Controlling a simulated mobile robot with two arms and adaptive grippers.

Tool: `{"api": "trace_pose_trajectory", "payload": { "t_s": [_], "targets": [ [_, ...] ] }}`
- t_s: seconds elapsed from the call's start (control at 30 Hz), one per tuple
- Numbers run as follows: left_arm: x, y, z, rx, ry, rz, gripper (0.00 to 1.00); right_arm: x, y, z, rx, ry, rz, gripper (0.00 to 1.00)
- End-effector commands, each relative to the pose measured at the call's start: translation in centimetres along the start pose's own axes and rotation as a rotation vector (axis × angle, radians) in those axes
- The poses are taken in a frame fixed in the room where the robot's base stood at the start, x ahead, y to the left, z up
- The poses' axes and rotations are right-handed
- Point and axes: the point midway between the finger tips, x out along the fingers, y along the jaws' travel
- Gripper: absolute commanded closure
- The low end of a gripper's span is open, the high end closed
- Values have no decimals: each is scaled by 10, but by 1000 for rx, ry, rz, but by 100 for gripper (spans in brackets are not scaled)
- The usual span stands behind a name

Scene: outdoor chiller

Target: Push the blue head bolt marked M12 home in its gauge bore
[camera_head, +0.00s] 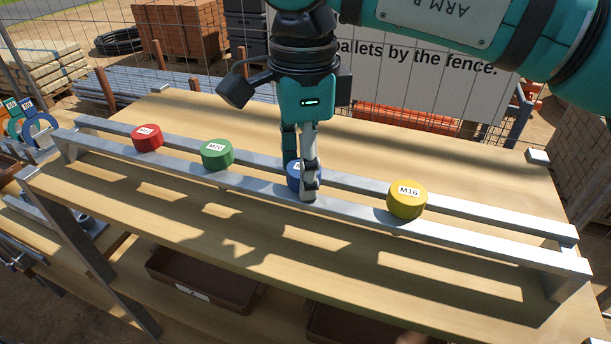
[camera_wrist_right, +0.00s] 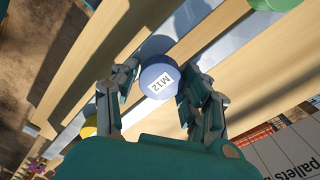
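The blue head bolt (camera_head: 292,181), marked M12, stands in the rail gauge (camera_head: 262,188) between the green and yellow ones. Its round blue head (camera_wrist_right: 153,72) and white label show from above in the right wrist view. My right gripper (camera_head: 304,178) reaches down over it. One finger covers part of the head in the head view. The shank and bore are hidden. My left gripper is not in view.
Red (camera_head: 147,138), green M20 (camera_head: 217,154) and yellow M16 (camera_head: 407,200) bolt heads stand along the same rails. The rails rest on a wooden bench (camera_head: 450,165). Brown trays (camera_head: 205,280) lie below the front. A wire fence with a sign (camera_head: 420,80) stands behind.

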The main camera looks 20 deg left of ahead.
Motion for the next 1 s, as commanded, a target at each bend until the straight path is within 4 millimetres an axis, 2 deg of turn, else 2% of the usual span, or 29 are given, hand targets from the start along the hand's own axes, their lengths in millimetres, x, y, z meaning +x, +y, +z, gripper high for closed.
{"api": "trace_pose_trajectory", "payload": {
  "t_s": [0.03,0.33,0.63,1.0],
  "targets": [
    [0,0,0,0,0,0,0,0,0,0,0,0,0,62],
    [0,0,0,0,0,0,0,0,0,0,0,1,0,100],
    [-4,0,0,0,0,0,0,-5,0,0,0,0,0,100],
    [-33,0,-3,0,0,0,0,-42,0,0,0,0,-1,100]
  ]
}}
